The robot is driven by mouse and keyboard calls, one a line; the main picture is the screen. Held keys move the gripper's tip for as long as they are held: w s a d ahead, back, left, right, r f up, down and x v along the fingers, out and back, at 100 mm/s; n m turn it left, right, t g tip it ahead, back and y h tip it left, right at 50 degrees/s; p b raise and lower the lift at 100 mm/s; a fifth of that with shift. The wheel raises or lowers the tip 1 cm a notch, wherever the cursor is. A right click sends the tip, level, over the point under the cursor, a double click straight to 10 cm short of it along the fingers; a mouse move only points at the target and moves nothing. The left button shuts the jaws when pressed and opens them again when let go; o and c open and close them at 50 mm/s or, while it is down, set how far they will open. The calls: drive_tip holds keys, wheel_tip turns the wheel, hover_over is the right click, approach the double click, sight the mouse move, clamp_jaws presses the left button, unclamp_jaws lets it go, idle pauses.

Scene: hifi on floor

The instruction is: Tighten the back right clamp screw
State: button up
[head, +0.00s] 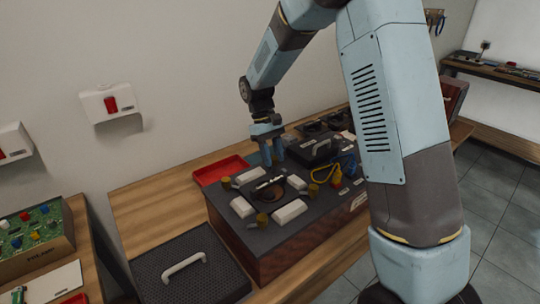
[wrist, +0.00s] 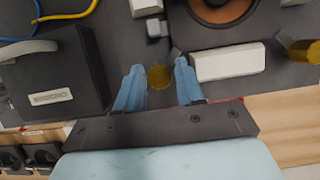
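The dark hifi unit (head: 300,240) lies on the wooden bench, with a round speaker cone (head: 268,190) among white pads. Brass clamp screws stand around it: back left (head: 226,183), front left (head: 262,220) and front right (head: 313,190). My gripper (head: 272,155) is over the back right corner and hides that screw in the head view. In the wrist view my gripper (wrist: 158,86) is open, its two blue fingers apart. The back right clamp screw (wrist: 160,77) shows between them, with a gap on both sides. Its height relative to the fingertips is hard to tell.
A black box with a handle (head: 318,148) stands right of my gripper, also close in the wrist view (wrist: 60,85). Yellow and blue cables (head: 327,173) lie nearby. A red tray (head: 215,172) is behind left; a perforated panel (head: 200,282) is front left.

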drive_tip(key=shift+o, duration=1.2)
drive_tip(key=shift+w+r, duration=0.1)
drive_tip(key=v, duration=1.3)
drive_tip(key=shift+r, duration=0.25)
drive_tip(key=shift+w, duration=0.1)
